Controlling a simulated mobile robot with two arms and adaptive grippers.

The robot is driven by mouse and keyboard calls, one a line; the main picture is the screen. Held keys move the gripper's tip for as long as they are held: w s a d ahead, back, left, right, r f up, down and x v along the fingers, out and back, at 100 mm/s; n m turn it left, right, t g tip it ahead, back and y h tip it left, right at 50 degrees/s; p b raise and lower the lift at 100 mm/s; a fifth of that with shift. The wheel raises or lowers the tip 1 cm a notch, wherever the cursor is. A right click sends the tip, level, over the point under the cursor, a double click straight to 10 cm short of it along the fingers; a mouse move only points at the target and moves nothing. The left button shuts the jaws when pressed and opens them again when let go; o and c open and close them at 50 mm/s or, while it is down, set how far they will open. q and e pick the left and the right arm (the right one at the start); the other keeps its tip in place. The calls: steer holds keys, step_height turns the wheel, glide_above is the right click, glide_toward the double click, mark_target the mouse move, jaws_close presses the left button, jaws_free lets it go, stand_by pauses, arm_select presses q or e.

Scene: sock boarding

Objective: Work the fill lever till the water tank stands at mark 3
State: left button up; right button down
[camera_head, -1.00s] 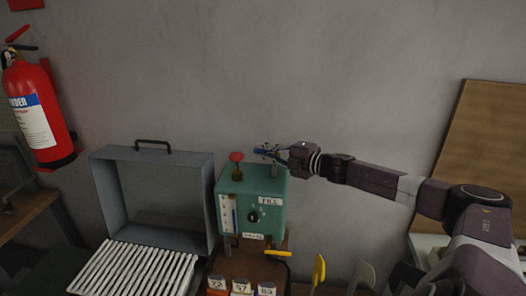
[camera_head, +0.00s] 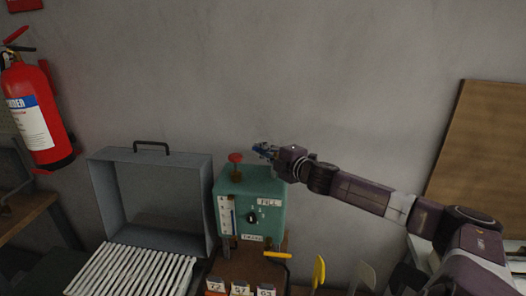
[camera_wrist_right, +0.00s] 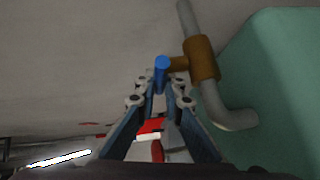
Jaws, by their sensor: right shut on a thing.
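The green tank unit (camera_head: 250,188) stands below the bare wall, with a FILL label (camera_head: 269,202) and a white level gauge (camera_head: 226,214) on its front. The gauge's marks and level are too small to read. In the wrist view the blue lever (camera_wrist_right: 161,70) sticks out from a brass valve (camera_wrist_right: 201,59) on a grey pipe beside the green housing. My right gripper (camera_head: 266,151) is above the tank's top, shut on the blue lever; its fingertips meet around the lever in the wrist view (camera_wrist_right: 160,88). My left gripper is not in view.
A red knob (camera_head: 235,157) stands on the tank's top, left of my gripper. A grey open frame box (camera_head: 97,200) and a white slatted rack (camera_head: 130,270) are at left. A yellow handle (camera_head: 277,255) sticks out below the tank. A fire extinguisher (camera_head: 38,120) hangs far left.

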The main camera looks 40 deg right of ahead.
steer(key=shift+r, duration=0.2)
steer(key=c, duration=2.3)
jaws_free()
steer(key=shift+w, duration=0.1)
steer(key=shift+c, duration=0.2)
steer(key=shift+w+a+f, duration=0.1)
steer(key=shift+w+f, duration=0.15)
steer(key=shift+w, duration=0.05)
steer(key=shift+s, duration=1.2)
steer(key=shift+s+a+r, duration=0.1)
steer(key=shift+s+r, duration=0.1)
steer(key=shift+s, duration=1.05)
steer(key=shift+s+a+r, duration=0.15)
steer(key=shift+s+r, duration=0.05)
steer(key=shift+s, duration=1.1)
steer(key=shift+s+a+r, duration=0.1)
steer(key=shift+s+r, duration=0.1)
steer(key=shift+s, duration=1.05)
steer(key=shift+s+r, duration=0.25)
steer(key=shift+s, duration=0.7)
steer(key=shift+a, duration=0.1)
